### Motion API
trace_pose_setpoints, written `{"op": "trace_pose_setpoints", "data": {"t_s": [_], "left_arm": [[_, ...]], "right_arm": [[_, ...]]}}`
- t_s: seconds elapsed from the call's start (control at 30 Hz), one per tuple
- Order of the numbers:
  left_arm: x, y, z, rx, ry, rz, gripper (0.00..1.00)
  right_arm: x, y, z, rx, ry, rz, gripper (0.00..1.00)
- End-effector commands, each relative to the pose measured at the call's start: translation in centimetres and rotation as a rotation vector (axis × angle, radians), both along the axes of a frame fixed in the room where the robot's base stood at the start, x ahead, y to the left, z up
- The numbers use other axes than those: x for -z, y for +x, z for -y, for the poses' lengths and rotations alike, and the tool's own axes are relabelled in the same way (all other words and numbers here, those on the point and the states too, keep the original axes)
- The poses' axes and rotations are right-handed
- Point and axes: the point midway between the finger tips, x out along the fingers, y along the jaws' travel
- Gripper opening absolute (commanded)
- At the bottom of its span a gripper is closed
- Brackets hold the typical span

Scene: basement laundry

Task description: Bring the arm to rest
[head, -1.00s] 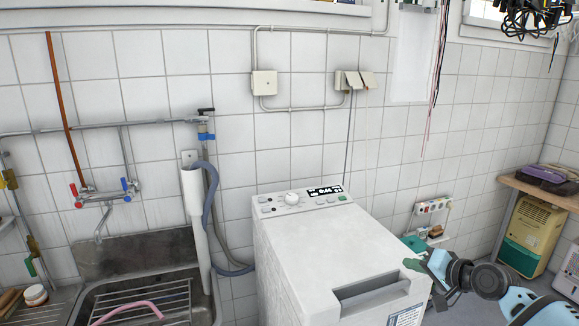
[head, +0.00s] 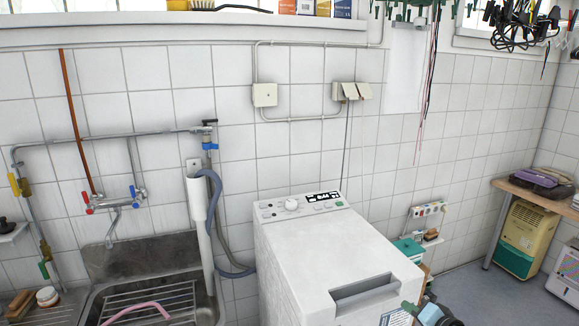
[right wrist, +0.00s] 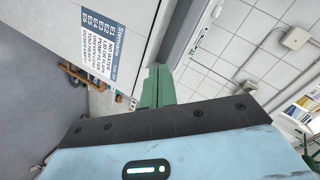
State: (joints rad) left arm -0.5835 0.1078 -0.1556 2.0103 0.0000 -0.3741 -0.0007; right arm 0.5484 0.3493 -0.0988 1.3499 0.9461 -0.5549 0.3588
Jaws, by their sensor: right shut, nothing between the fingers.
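My right gripper (head: 408,307) is at the bottom edge of the head view, just off the right front corner of the white washing machine (head: 300,245). Only its green fingertips and a bit of the blue and black wrist show there. In the right wrist view the green fingers (right wrist: 157,88) are together and empty, close to the machine's side with its printed service label (right wrist: 98,50). Whether they touch the machine I cannot tell. My left arm and gripper are out of view.
A metal sink (head: 150,300) with a rack and pink hose stands left of the machine. A wooden bench (head: 535,193) with a beige and green appliance (head: 522,238) under it stands at the right. Grey floor (head: 480,290) lies open between machine and bench.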

Motion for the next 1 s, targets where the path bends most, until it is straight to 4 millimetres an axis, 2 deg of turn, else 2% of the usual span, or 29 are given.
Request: {"op": "trace_pose_setpoints", "data": {"t_s": [0.3,0.5,0.73,0.8,1.0], "left_arm": [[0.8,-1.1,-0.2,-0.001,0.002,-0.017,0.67],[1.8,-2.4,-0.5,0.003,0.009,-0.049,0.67],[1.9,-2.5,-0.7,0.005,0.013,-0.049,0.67],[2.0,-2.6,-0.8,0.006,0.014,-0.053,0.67],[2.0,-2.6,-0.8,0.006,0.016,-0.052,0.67]], "right_arm": [[-0.4,1.1,4.8,0.009,-0.669,0.145,0.0],[-1.3,1.4,6.6,-0.005,-0.991,0.205,0.0],[-2.5,1.7,7.9,-0.027,-1.284,0.253,0.0],[0.0,-0.2,6.6,-0.059,-1.258,0.234,0.0],[5.1,-4.9,3.7,-0.131,-1.217,0.194,0.0]]}}
